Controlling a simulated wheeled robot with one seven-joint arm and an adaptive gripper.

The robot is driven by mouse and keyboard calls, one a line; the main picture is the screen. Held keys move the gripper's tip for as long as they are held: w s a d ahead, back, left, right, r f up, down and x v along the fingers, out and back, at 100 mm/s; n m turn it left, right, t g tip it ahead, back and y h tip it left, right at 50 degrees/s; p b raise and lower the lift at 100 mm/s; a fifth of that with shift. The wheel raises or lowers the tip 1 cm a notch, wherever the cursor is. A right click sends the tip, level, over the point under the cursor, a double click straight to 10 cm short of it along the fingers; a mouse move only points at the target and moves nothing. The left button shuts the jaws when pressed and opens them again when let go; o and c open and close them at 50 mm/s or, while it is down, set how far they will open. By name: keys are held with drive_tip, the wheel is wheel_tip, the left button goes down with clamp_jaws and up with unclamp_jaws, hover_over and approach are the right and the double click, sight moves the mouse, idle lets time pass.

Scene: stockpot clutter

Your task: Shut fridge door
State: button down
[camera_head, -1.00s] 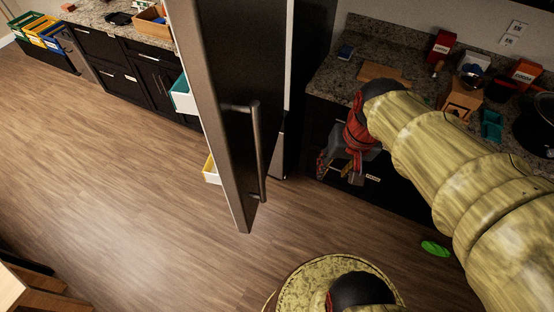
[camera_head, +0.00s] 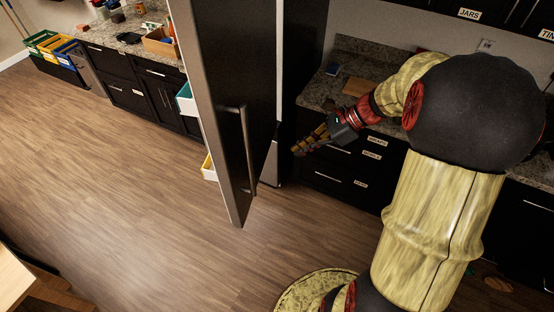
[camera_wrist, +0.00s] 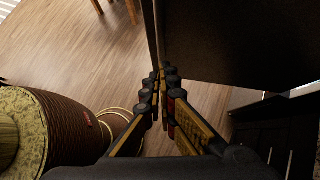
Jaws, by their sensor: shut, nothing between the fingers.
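The fridge door (camera_head: 223,140) stands wide open in the middle of the head view, its edge toward me and its dark outer face to the right. A long vertical bar handle (camera_head: 248,150) is on that face. My gripper (camera_head: 298,150) is to the right of the handle, pointing left, shut and empty. In the wrist view, the shut fingertips (camera_wrist: 160,78) appear close in front of the dark door (camera_wrist: 235,40) and its edge; I cannot tell whether they touch. Most of the fridge body is hidden behind the door.
A teal-lined bin (camera_head: 185,99) and a yellow-lined bin (camera_head: 208,168) stick out left of the door. Dark drawers (camera_head: 330,175) under a granite counter (camera_head: 322,88) stand behind my gripper. Open wood floor (camera_head: 120,190) lies left of the door.

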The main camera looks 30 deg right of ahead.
drive_tip(key=a+r+x, duration=0.2)
drive_tip(key=x, duration=1)
drive_tip(key=shift+w+b, duration=0.35)
drive_tip(key=shift+w, duration=0.1)
drive_tip(key=shift+a+f, duration=0.1)
